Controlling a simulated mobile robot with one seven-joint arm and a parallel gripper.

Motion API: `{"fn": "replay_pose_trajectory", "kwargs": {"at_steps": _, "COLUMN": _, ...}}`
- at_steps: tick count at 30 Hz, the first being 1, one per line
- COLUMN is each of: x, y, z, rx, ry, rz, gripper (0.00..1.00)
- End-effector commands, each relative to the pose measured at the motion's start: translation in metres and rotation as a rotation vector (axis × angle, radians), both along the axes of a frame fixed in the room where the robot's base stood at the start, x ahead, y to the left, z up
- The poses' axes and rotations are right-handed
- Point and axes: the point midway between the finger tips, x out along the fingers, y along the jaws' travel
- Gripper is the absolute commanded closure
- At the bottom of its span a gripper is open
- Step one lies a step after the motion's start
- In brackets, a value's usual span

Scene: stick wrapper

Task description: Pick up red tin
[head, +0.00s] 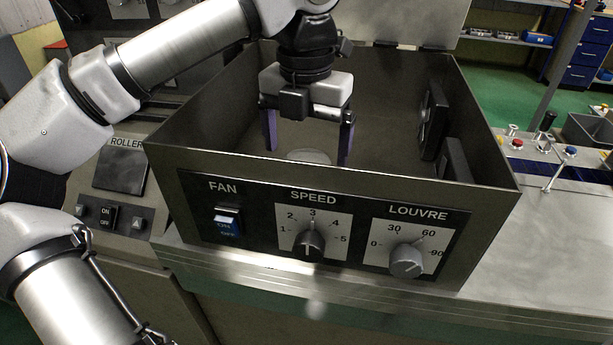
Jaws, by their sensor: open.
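My gripper (308,142) points down inside an open-topped dark metal box (333,258). Its two purple fingers are apart, one on the left and one on the right. A pale grey, rounded top (308,156) shows low between the fingers, just behind the box's front wall. The wall hides the rest of it, so I cannot tell whether it is the tin or how far below the fingertips it is. No red surface of a tin shows.
The box walls surround my gripper on all sides. Dark fittings (432,120) stick out from the right inner wall. The front panel has a fan switch (227,222), a speed knob (309,244) and a louvre knob (407,260). A metal worktop (560,220) lies to the right.

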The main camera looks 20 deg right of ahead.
Motion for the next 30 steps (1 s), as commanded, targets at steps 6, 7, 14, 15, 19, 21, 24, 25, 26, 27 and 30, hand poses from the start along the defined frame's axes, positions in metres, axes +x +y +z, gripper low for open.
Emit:
{"fn": "replay_pose_trajectory", "kwargs": {"at_steps": 6, "x": 0.003, "y": -0.003, "z": -0.031, "rx": -0.001, "ry": 0.004, "rz": -0.002, "gripper": 0.07}}
{"fn": "replay_pose_trajectory", "kwargs": {"at_steps": 7, "x": 0.003, "y": -0.003, "z": -0.035, "rx": -0.001, "ry": 0.002, "rz": -0.001, "gripper": 0.07}}
{"fn": "replay_pose_trajectory", "kwargs": {"at_steps": 14, "x": 0.003, "y": -0.003, "z": -0.047, "rx": -0.001, "ry": -0.001, "rz": 0.001, "gripper": 0.07}}
{"fn": "replay_pose_trajectory", "kwargs": {"at_steps": 15, "x": 0.003, "y": -0.003, "z": -0.047, "rx": -0.001, "ry": -0.001, "rz": 0.001, "gripper": 0.07}}
{"fn": "replay_pose_trajectory", "kwargs": {"at_steps": 19, "x": 0.003, "y": -0.003, "z": -0.047, "rx": -0.001, "ry": 0.000, "rz": 0.001, "gripper": 0.12}}
{"fn": "replay_pose_trajectory", "kwargs": {"at_steps": 21, "x": 0.003, "y": -0.003, "z": -0.047, "rx": -0.001, "ry": 0.000, "rz": 0.000, "gripper": 0.22}}
{"fn": "replay_pose_trajectory", "kwargs": {"at_steps": 24, "x": 0.003, "y": -0.003, "z": -0.047, "rx": -0.001, "ry": 0.000, "rz": 0.000, "gripper": 0.35}}
{"fn": "replay_pose_trajectory", "kwargs": {"at_steps": 25, "x": 0.003, "y": -0.003, "z": -0.047, "rx": -0.001, "ry": 0.000, "rz": 0.000, "gripper": 0.39}}
{"fn": "replay_pose_trajectory", "kwargs": {"at_steps": 26, "x": 0.003, "y": -0.003, "z": -0.047, "rx": -0.001, "ry": 0.000, "rz": 0.000, "gripper": 0.43}}
{"fn": "replay_pose_trajectory", "kwargs": {"at_steps": 27, "x": 0.003, "y": -0.003, "z": -0.047, "rx": -0.001, "ry": 0.000, "rz": 0.000, "gripper": 0.48}}
{"fn": "replay_pose_trajectory", "kwargs": {"at_steps": 30, "x": 0.003, "y": -0.003, "z": -0.047, "rx": -0.001, "ry": 0.000, "rz": 0.000, "gripper": 0.61}}
